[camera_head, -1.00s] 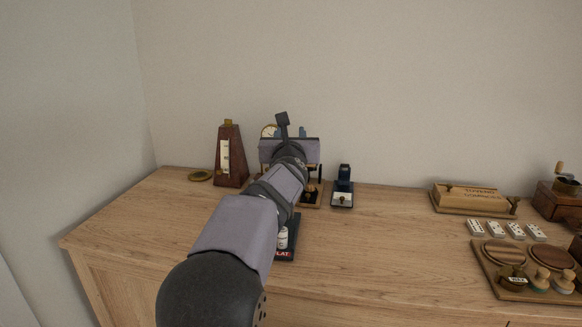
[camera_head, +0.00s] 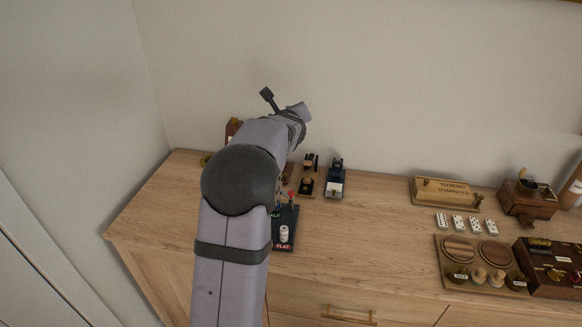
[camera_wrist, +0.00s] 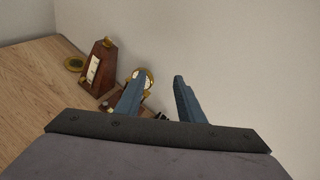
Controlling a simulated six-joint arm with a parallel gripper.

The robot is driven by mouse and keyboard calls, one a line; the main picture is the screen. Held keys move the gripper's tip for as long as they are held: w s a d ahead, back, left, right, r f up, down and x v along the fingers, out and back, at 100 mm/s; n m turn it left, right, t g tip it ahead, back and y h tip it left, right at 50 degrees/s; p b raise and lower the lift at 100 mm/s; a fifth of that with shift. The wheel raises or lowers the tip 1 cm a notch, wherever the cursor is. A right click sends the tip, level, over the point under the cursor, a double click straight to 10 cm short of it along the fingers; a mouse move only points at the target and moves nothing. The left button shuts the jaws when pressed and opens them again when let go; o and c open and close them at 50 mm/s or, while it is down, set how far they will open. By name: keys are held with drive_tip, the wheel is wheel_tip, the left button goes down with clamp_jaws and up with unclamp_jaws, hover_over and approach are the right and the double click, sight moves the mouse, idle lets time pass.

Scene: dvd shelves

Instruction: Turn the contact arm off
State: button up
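Several small devices stand at the back of the wooden cabinet top; none is clearly labelled as the contact arm. A small wooden-based device with black upright parts (camera_head: 308,180) could be the one with the contact arm; its on or off state is too small to tell. In the wrist view my gripper (camera_wrist: 158,78) is open, its two blue fingers apart with nothing held. A round brass-rimmed dial (camera_wrist: 146,75) shows behind and between the fingers. In the head view my arm hides the fingers and part of the device row.
Beside it stands a blue-black device (camera_head: 335,182). A dark board (camera_head: 290,243) with a white piece lies in front. A metronome (camera_wrist: 96,68) and brass dish (camera_wrist: 74,64) are at the left. Dominoes (camera_head: 458,223) and a wooden box (camera_head: 447,191) are right. The middle is clear.

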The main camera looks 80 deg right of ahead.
wheel_tip(320, 180, down, 3)
drive_tip(key=w+a+n+y+p, duration=0.2)
drive_tip(key=n+y+p, duration=0.15)
drive_tip(key=n, duration=0.45)
drive_tip(key=n+g+y, duration=0.4)
drive_tip(key=n+y, duration=0.2)
drive_tip(key=n, duration=1.6)
approach(291, 193)
drive_tip(key=shift+s+a+f+h, duration=0.1)
drive_tip(key=shift+s+a+h, duration=0.05)
drive_tip(key=shift+s+h, duration=0.1)
drive_tip(key=shift+f, duration=0.15)
drive_tip(key=shift+p+x, duration=1.45)
drive_tip(key=shift+x, duration=2.1)
drive_tip(key=shift+w, duration=0.2)
clamp_jaws()
